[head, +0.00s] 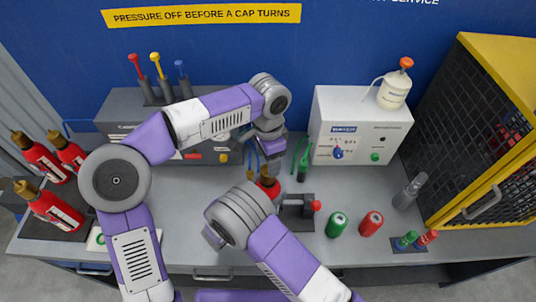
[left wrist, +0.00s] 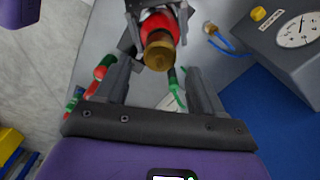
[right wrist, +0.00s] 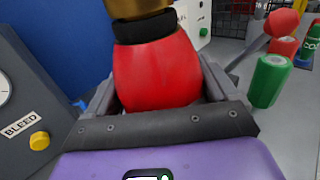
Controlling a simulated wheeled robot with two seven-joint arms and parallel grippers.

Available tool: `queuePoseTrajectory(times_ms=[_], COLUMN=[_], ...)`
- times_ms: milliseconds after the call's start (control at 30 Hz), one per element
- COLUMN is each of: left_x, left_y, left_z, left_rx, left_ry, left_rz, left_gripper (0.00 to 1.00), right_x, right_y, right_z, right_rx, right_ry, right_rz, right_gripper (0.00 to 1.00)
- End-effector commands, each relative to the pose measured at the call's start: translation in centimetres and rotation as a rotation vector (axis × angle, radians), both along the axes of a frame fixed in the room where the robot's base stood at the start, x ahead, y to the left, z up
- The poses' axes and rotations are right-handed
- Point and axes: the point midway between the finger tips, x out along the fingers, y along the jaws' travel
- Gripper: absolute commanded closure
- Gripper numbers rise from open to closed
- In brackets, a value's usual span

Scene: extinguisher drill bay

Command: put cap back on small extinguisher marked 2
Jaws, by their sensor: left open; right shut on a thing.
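A red extinguisher (head: 271,186) with a black neck and a brass cap (left wrist: 158,55) stands at the middle of the bench. My right gripper (right wrist: 157,85) is shut on its red body, a finger on each side. In the head view my right wrist hides part of it. The brass cap sits at the top of the neck; I cannot tell whether it is tight. No number shows on the body. My left gripper (head: 270,150) is open and empty close to the cap, which shows beyond and between its fingertips in the left wrist view (left wrist: 160,72).
Several red extinguishers (head: 52,210) stand at the left. A black fixture with a red knob (head: 315,205) is just right of the held one. A green can (head: 337,223) and red can (head: 371,222) stand further right. A white box (head: 345,105) and yellow cage (head: 465,150) are behind.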

Motion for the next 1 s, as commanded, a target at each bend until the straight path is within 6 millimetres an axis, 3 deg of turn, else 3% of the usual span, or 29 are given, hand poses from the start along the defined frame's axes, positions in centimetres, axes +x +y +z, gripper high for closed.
queuePoseTrajectory(times_ms=[700, 1000], left_x=[0.03, 0.03], left_y=[-0.01, -0.04], left_z=[0.56, 0.73], left_rx=[0.0, 0.0], left_ry=[-0.007, -0.007], left_rz=[1.37, 1.814], left_gripper=[0.32, 0.32], right_x=[-0.03, -0.03], right_y=[0.03, 0.03], right_z=[-0.05, -0.05], right_rx=[0.0, 0.0], right_ry=[0.001, 0.001], right_rz=[0.001, 0.001], right_gripper=[0.99, 0.99])
